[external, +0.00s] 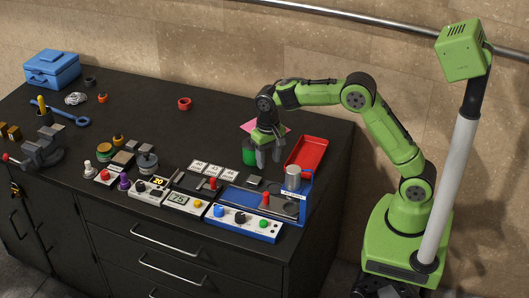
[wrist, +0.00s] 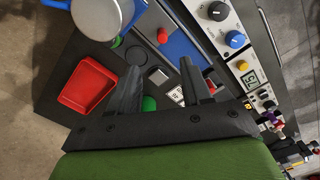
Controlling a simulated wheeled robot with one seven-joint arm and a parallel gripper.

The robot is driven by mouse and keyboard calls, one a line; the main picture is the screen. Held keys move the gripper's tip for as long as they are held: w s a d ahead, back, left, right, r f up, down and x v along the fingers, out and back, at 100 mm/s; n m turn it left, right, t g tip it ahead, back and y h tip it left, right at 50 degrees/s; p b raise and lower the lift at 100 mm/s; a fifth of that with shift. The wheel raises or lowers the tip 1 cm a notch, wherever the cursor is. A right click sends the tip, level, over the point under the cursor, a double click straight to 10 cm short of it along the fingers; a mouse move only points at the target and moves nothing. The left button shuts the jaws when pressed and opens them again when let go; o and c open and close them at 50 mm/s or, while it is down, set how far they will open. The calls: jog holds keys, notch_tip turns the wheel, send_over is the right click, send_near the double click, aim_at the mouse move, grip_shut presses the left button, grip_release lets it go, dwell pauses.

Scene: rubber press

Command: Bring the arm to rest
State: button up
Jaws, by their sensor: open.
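My gripper (external: 268,158) hangs pointing down over the right part of the black workbench (external: 130,88). It is open and nothing shows between its fingers. In the wrist view its two dark fingers (wrist: 160,80) stand apart above the bench. My green arm reaches in from the right, bent at the elbow. A green object (external: 249,156) is just left of the fingers in the external view; I cannot tell its full shape. A pink sheet (external: 252,126) shows behind the gripper.
A red tray (external: 307,153) lies right of my gripper. A blue press (external: 235,196) with a grey cylinder (external: 293,177) stands in front, beside a control box (external: 243,223). Meters and small parts crowd the front edge. A blue toolbox (external: 52,69) is far left. The back middle is mostly clear.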

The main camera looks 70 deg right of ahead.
jog(key=s+d+r+n+t, duration=0.1)
jog(key=s+r+n+t, duration=0.2)
jog(key=s+r, duration=0.9)
jog(key=s+d+f+n+t, duration=0.1)
jog(key=s+f+n+t, duration=0.1)
jog(key=s, duration=1.5)
jog(key=shift+s+n+t, duration=0.2)
jog(key=shift+n+t, duration=0.1)
jog(key=shift+n, duration=0.5)
